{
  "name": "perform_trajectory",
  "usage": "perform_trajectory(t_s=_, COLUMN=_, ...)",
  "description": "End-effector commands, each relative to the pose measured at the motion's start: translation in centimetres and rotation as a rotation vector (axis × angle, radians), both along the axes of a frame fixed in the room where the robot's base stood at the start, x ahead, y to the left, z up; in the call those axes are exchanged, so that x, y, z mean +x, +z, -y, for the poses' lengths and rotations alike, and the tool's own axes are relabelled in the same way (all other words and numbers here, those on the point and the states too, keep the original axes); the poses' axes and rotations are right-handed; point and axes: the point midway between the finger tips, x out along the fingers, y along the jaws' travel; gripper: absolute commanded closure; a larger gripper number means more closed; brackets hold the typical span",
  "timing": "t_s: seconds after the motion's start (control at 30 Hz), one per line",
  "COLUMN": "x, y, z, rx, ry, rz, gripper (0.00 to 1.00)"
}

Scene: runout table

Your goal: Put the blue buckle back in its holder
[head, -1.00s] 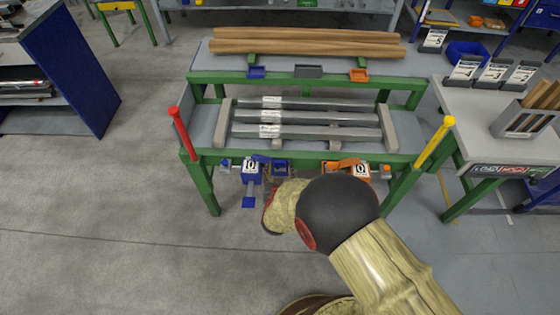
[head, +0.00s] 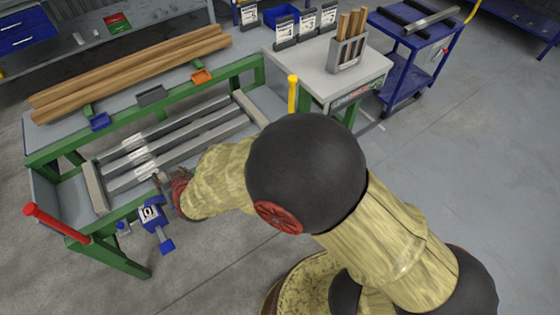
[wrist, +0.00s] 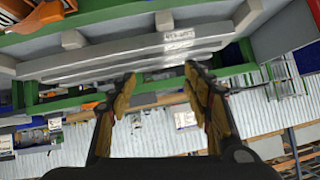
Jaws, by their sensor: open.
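A blue buckle-like part (head: 152,213) with a white numbered label hangs at the front green rail of the runout table (head: 105,262), with a blue tab below it. I cannot tell whether this is the buckle or its holder. My gripper (head: 167,184) is just right of it, close to the table's front edge and partly hidden by my wrist. In the wrist view my gripper (wrist: 160,88) has its fingers apart, with nothing seen between them. No blue buckle is clear in the wrist view.
Grey bars (head: 175,152) lie across the table between end blocks. Blue (head: 100,121), grey (head: 150,95) and orange (head: 201,76) trays sit on the back ledge near wooden beams (head: 135,68). Red (head: 55,223) and yellow (head: 293,95) posts stand at the corners. Floor at right is open.

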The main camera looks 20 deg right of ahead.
Motion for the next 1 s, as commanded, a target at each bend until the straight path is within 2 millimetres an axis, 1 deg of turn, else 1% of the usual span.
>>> perform_trajectory(t_s=0.03, x=0.8, y=4.2, z=2.1, rx=0.02, ry=-0.003, rz=-0.026, gripper=0.5)
perform_trajectory(t_s=0.07, x=0.7, y=6.1, z=3.3, rx=0.025, ry=0.001, rz=-0.047, gripper=0.5)
perform_trajectory(t_s=0.1, x=0.4, y=8.4, z=5.0, rx=0.027, ry=0.006, rz=-0.076, gripper=0.5)
perform_trajectory(t_s=0.17, x=-0.6, y=11.8, z=7.9, rx=0.021, ry=0.011, rz=-0.115, gripper=0.5)
perform_trajectory(t_s=0.2, x=-1.7, y=13.9, z=10.0, rx=0.014, ry=0.01, rz=-0.14, gripper=0.5)
perform_trajectory(t_s=0.27, x=-3.7, y=16.6, z=13.4, rx=-0.006, ry=0.004, rz=-0.178, gripper=0.5)
perform_trajectory(t_s=0.3, x=-5.4, y=18.2, z=15.8, rx=-0.024, ry=-0.005, rz=-0.203, gripper=0.5)
perform_trajectory(t_s=0.37, x=-8.3, y=20.2, z=19.3, rx=-0.054, ry=-0.026, rz=-0.242, gripper=0.5)
perform_trajectory(t_s=0.4, x=-10.5, y=21.2, z=21.6, rx=-0.077, ry=-0.044, rz=-0.269, gripper=0.5)
perform_trajectory(t_s=0.47, x=-13.7, y=22.2, z=24.7, rx=-0.112, ry=-0.076, rz=-0.309, gripper=0.5)
perform_trajectory(t_s=0.5, x=-15.8, y=22.7, z=26.4, rx=-0.132, ry=-0.099, rz=-0.334, gripper=0.5)
perform_trajectory(t_s=0.53, x=-17.3, y=22.9, z=27.6, rx=-0.147, ry=-0.116, rz=-0.352, gripper=0.5)
perform_trajectory(t_s=0.6, x=-20.4, y=23.3, z=29.8, rx=-0.177, ry=-0.153, rz=-0.388, gripper=0.5)
perform_trajectory(t_s=0.7, x=-23.3, y=23.4, z=31.8, rx=-0.203, ry=-0.193, rz=-0.426, gripper=0.5)
perform_trajectory(t_s=0.8, x=-24.7, y=23.3, z=32.6, rx=-0.215, ry=-0.21, rz=-0.446, gripper=0.5)
perform_trajectory(t_s=1.0, x=-24.9, y=23.3, z=32.6, rx=-0.217, ry=-0.211, rz=-0.451, gripper=0.5)
